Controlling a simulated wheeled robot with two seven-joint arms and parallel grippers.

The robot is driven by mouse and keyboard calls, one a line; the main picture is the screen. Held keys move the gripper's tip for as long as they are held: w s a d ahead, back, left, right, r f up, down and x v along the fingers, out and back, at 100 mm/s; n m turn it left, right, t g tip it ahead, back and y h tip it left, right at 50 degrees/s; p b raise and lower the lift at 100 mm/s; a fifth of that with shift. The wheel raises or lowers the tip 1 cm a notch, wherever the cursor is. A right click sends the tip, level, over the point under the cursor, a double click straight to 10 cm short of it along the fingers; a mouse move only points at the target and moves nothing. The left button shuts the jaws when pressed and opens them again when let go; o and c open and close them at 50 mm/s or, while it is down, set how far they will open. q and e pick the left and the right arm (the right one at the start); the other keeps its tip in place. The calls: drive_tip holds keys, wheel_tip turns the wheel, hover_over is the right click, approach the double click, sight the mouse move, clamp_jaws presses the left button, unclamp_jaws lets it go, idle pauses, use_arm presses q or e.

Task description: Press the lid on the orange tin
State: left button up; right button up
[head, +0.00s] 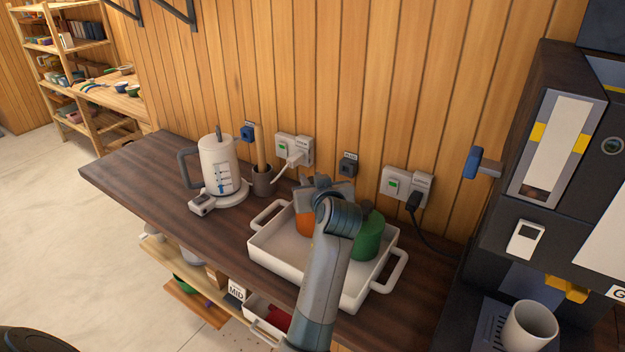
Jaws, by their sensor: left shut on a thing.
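The orange tin (304,223) stands in the white tray (262,248), towards its back left. Only part of its side shows, because my left arm and gripper cover the rest. My left gripper (312,190) is at the top of the orange tin, shut on what seems to be the lid. The lid itself is hidden behind the gripper and wrist, so I cannot tell how it sits on the tin. A green tin (369,238) stands in the same tray to the right, partly behind my arm. My right gripper is not in view.
A white kettle (218,168) and a dark cup with a wooden stick (263,182) stand left of the tray. Wall sockets with plugs (407,187) line the back. A dark machine with a white mug (530,325) is at right. The counter's left end (135,170) is clear.

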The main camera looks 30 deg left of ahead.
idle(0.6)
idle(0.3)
use_arm(q)
drive_tip(key=o, duration=1.6)
drive_tip(key=shift+r, duration=0.1)
drive_tip(key=shift+r+p, duration=0.55)
drive_tip(key=shift+r, duration=2.85)
clamp_jaws()
